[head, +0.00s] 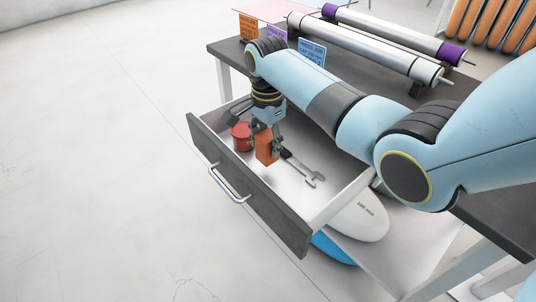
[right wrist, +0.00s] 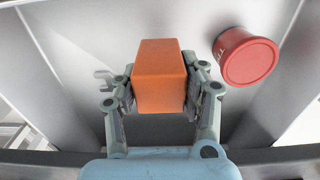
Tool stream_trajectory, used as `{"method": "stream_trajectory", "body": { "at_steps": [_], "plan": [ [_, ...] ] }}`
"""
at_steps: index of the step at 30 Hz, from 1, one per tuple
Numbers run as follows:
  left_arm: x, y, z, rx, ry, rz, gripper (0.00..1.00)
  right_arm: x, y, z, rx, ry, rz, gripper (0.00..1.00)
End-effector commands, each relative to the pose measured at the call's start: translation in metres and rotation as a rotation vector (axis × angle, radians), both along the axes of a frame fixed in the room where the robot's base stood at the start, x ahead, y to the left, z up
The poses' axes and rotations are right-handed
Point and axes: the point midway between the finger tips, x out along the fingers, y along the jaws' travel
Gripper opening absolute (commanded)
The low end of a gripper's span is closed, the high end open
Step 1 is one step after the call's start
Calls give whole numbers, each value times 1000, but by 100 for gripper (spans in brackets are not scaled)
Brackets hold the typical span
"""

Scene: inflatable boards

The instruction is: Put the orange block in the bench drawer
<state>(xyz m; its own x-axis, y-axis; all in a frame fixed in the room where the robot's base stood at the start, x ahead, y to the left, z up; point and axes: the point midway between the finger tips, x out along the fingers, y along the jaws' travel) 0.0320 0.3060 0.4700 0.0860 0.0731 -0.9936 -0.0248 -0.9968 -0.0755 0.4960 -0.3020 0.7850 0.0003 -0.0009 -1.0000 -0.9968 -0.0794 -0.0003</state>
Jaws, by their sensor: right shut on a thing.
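The orange block (head: 266,146) is held between the fingers of my right gripper (head: 268,125), above or inside the open bench drawer (head: 290,222). The right wrist view shows the block (right wrist: 160,75) gripped from both sides by the fingers of my right gripper (right wrist: 160,90). Whether the block touches the drawer floor is hard to tell. The drawer is pulled out, with its dark front and metal handle (head: 229,185) facing the lower left. My left gripper is not in view.
Rollers (head: 365,48) lie on the dark bench top. White and blue boards (head: 358,222) lie below.

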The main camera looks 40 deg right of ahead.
Motion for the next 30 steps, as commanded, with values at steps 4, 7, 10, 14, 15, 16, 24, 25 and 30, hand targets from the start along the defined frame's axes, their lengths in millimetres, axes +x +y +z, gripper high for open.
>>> {"method": "stream_trajectory", "body": {
  "at_steps": [4, 7, 10, 14, 15, 16, 24, 25, 30],
  "plan": [
    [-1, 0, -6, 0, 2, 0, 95, -1, 1, -23, 1, 5, 0, 5],
    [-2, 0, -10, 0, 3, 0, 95, 0, 1, -36, 1, 3, 0, 5],
    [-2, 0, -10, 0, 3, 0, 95, 0, 1, -40, 0, 0, 0, 5],
    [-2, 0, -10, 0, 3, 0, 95, 0, 0, -39, 0, 0, 0, 5],
    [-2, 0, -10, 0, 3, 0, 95, 0, 0, -39, 0, 0, 0, 5],
    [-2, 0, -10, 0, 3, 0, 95, 0, 0, -39, 0, 0, 0, 5],
    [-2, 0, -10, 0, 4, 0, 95, -1, 0, -41, 0, 1, 0, 61],
    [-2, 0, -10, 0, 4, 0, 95, -1, 0, -41, 0, 1, 0, 65],
    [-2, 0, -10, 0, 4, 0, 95, -1, 0, -41, 0, 1, 0, 66]
  ]
}}
